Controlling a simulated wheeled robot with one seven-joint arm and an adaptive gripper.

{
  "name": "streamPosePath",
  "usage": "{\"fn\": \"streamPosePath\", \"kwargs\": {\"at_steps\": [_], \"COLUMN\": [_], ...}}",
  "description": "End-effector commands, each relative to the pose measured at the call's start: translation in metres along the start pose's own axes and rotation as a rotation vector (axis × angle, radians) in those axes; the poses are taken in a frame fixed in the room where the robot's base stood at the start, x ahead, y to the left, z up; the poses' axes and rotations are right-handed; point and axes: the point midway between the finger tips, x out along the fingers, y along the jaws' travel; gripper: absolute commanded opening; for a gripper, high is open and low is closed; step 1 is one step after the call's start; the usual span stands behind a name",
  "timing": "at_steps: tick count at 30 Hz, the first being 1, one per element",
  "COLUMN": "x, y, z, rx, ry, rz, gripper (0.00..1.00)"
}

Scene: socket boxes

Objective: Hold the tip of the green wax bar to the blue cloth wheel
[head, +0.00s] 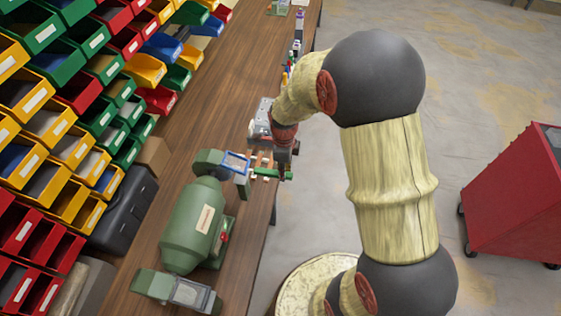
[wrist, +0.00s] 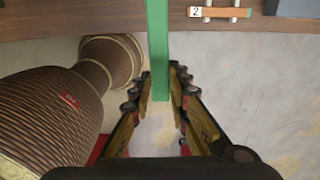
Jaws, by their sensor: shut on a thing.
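My gripper (head: 284,172) is beside the bench edge, shut on the green wax bar (head: 268,173). In the wrist view the bar (wrist: 157,40) runs from between the fingertips (wrist: 161,92) up past the bench edge and out of the top of the picture. In the head view the bar points left, toward the far end of the green bench machine (head: 193,225). A blue-edged part (head: 236,161) shows at that end. I cannot make out the blue cloth wheel clearly, nor whether the bar's tip touches anything.
The wooden bench (head: 172,190) carries the machine, with a black case (head: 122,215) behind it. Racks of coloured bins (head: 60,135) line the left. A wooden piece marked 2 (wrist: 220,12) lies near the bench edge. A red cabinet (head: 515,200) stands right on open floor.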

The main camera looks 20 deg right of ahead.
Motion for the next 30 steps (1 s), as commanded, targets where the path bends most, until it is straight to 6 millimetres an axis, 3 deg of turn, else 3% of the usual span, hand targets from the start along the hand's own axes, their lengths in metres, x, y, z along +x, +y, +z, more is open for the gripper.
{"fn": "streamPosePath", "kwargs": {"at_steps": [5,17,30], "x": [0.008,0.049,0.045], "y": [0.001,0.001,-0.001], "z": [0.001,0.01,0.059], "rx": [0.023,0.02,0.017], "ry": [0.0,0.001,0.0], "rz": [0.001,0.002,0.0], "gripper": [0.0,0.0,0.0]}}
